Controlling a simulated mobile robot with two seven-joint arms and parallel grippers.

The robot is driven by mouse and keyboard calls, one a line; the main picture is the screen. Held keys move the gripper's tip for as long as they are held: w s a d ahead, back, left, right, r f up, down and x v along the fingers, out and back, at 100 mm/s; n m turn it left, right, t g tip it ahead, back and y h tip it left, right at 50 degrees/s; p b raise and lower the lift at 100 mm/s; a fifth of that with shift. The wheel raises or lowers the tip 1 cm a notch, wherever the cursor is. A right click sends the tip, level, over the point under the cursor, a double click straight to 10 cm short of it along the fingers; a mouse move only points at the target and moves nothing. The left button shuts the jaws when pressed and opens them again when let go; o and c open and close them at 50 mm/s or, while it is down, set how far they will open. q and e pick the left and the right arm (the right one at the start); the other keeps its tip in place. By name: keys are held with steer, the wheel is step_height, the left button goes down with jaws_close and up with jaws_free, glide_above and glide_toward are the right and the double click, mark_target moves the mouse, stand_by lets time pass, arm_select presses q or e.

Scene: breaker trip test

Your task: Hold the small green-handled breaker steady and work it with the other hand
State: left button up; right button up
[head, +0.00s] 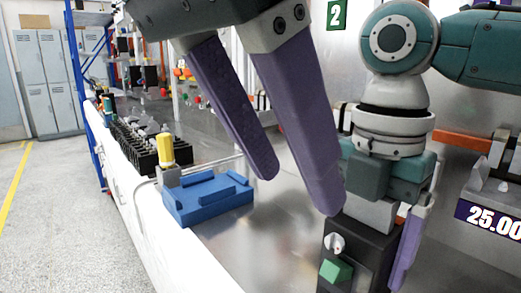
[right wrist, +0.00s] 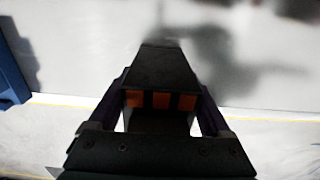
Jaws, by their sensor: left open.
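The small breaker (head: 374,248) is a dark upright box at the lower right of the head view. Its front has a green handle (head: 336,271) and a pale round knob (head: 335,243). My right gripper (head: 385,238) reaches down over it, with a purple finger along its right side; the other finger is mostly hidden. In the right wrist view the breaker (right wrist: 158,67) sits between both fingers, showing orange patches, and the jaws look closed on it. My left gripper (head: 300,193) is open and empty, its two purple fingers pointing down, nearer the camera and left of the breaker.
A blue fixture (head: 210,201) stands on the bench left of my grippers. Behind it are a yellow-topped item (head: 165,149) and a black rack (head: 130,146). A device reading 25.00 (head: 490,218) is at the right. Bare bench lies between the blue fixture and breaker.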

steer(key=shift+o, duration=1.4)
steer(key=shift+f, duration=0.1)
